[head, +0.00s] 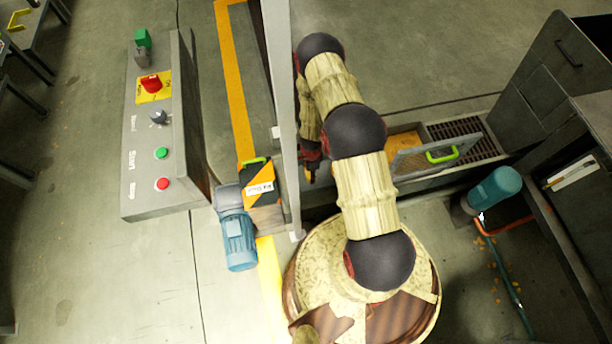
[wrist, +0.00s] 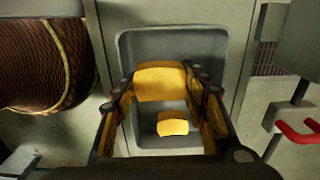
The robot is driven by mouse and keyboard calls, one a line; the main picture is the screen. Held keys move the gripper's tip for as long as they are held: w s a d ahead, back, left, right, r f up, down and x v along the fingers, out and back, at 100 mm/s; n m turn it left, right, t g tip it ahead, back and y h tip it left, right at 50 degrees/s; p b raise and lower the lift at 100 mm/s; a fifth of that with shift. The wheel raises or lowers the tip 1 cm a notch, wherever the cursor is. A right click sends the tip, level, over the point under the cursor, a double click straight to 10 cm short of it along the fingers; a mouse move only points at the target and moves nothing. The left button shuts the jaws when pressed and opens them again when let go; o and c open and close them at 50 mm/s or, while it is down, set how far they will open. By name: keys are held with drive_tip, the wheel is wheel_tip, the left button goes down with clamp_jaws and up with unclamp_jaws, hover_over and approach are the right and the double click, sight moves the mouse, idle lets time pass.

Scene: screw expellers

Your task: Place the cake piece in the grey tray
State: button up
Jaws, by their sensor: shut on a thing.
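My gripper (wrist: 162,84) is shut on a yellow cake piece (wrist: 160,72), with one finger at each side of it in the wrist view. The grey tray (wrist: 208,48) lies behind the held piece in that view, a rounded rectangular box with a pale rim. A second yellow piece (wrist: 172,124) shows lower in the picture, between the fingers and against the tray's inside. How high the held piece is above the tray floor I cannot tell. In the head view my arm and a grey post hide most of the gripper, and the held piece cannot be made out.
The wrist view shows a large brown ribbed cylinder (wrist: 40,65) at left and a red handle (wrist: 298,132) at right. In the head view, a control panel (head: 158,130) with buttons stands at left, and a blue motor (head: 238,240) sits near the post.

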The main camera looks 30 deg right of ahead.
sight(307, 173)
drive_tip(key=shift+w+a+f+p, duration=0.15)
drive_tip(key=shift+w+f, duration=0.35)
drive_tip(key=shift+f, duration=0.1)
drive_tip(key=shift+w+a+f+p, duration=0.15)
drive_tip(key=shift+w+f, duration=0.35)
drive_tip(key=shift+f, duration=0.1)
drive_tip(key=shift+w+a+f, duration=0.1)
drive_tip(key=shift+w+f, duration=0.1)
drive_tip(key=shift+f, duration=0.15)
drive_tip(key=shift+f+b, duration=0.45)
drive_tip(key=shift+f, duration=1.05)
drive_tip(key=shift+f, duration=0.15)
drive_tip(key=o, duration=1.1)
drive_tip(key=shift+o, duration=0.2)
